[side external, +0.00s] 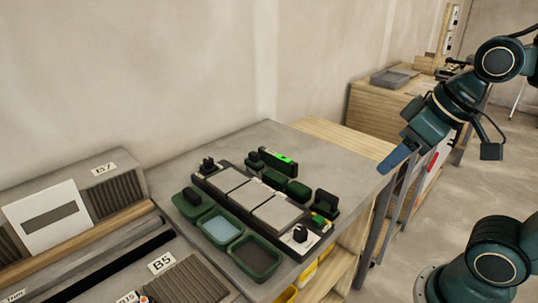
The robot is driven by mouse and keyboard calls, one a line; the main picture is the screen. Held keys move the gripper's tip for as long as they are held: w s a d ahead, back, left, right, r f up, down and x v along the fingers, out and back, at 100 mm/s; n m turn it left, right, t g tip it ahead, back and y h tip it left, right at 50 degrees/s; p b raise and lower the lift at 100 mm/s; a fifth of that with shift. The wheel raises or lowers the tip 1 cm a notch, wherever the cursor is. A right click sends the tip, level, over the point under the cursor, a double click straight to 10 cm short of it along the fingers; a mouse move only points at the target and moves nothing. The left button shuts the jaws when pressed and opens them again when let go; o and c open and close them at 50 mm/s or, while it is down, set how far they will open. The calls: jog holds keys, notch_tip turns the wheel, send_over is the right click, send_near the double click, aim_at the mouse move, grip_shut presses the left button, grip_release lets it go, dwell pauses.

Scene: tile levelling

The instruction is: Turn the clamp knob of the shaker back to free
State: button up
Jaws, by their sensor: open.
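A low dark device with several light grey tiles (250,196) on top lies on the grey worktop; I take it to be the shaker. A black knob (300,234) stands on a white plate at its near right end, and another black knob (208,165) stands at its far left end. I cannot tell which is the clamp knob, nor how either is turned. My gripper (385,170) has blue fingers pointing down and left. It is open and empty, in the air to the right of the shaker, apart from it.
Green trays, one holding pale blue liquid (219,229), line the shaker's front. A dark block with a green display (277,159) and green pads stand behind it. Racks labelled B7 (104,169) and B5 (160,263) are at left. The worktop's (340,165) back right is clear.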

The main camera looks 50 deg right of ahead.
jog(key=w+a+r+n, duration=0.1)
jog(key=w+r, duration=0.4)
jog(key=w, duration=0.6)
jog(key=n+g+y, duration=0.1)
jog(key=n+y, duration=0.1)
jog(key=n, duration=0.1)
send_over(208, 160)
jog(key=s+d, duration=0.2)
jog(key=s, duration=0.3)
notch_tip(208, 160, down, 12)
jog(key=shift+d+r, duration=0.15)
jog(key=shift+d, duration=0.05)
jog(key=x, duration=1.3)
jog(key=shift+s+d+f, duration=0.1)
jog(key=shift+s+f, duration=0.1)
jog(key=shift+f, duration=0.25)
